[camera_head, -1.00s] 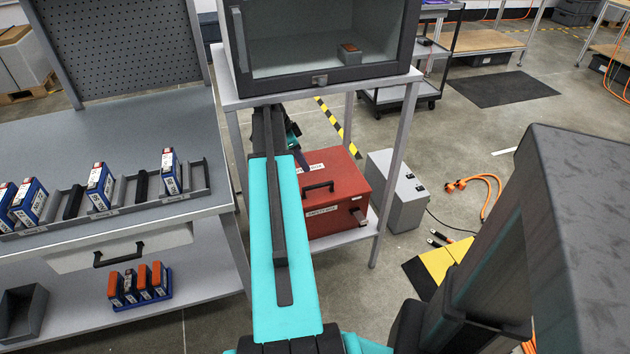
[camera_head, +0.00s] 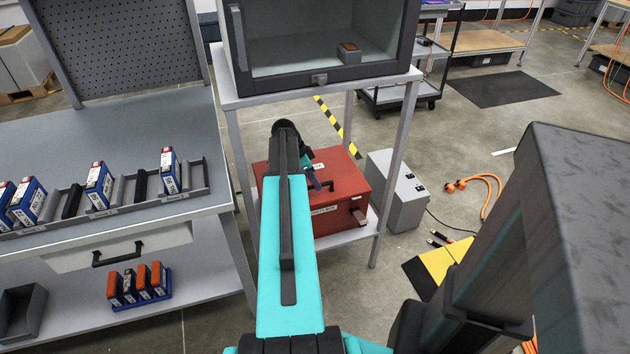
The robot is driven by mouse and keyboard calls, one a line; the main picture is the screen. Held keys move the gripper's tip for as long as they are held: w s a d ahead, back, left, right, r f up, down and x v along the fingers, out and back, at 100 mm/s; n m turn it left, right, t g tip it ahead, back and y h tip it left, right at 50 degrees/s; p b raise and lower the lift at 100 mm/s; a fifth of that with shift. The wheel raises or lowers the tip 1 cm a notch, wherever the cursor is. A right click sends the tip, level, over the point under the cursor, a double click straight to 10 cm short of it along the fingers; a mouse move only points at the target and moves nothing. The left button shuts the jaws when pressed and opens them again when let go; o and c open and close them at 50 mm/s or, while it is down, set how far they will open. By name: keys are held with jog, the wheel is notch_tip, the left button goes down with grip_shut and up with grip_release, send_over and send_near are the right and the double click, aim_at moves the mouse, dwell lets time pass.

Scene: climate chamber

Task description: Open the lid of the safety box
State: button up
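The safety box is a red box (camera_head: 343,187) on the lower shelf of the stand, under the chamber. Its lid is down. A dark handle shows on the lid near the front, partly hidden by my arm. A metal latch-like piece (camera_head: 358,216) sits at the right of its front face. My gripper (camera_head: 317,184) shows only in part, as dark pieces over the lid close to the handle. My arm covers the box's left part. I cannot tell whether the gripper touches the handle, or whether its fingers are open or shut.
The chamber (camera_head: 320,45) stands on the stand's upper shelf (camera_head: 270,97), just above the red box. Stand legs (camera_head: 388,190) flank it. A grey case (camera_head: 398,190) is on the floor at right. A workbench (camera_head: 110,130) with blue-white packs is at left.

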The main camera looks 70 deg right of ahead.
jog(key=shift+s+d+f, duration=0.1)
jog(key=shift+f, duration=0.2)
grip_shut()
jog(key=shift+r, duration=0.1)
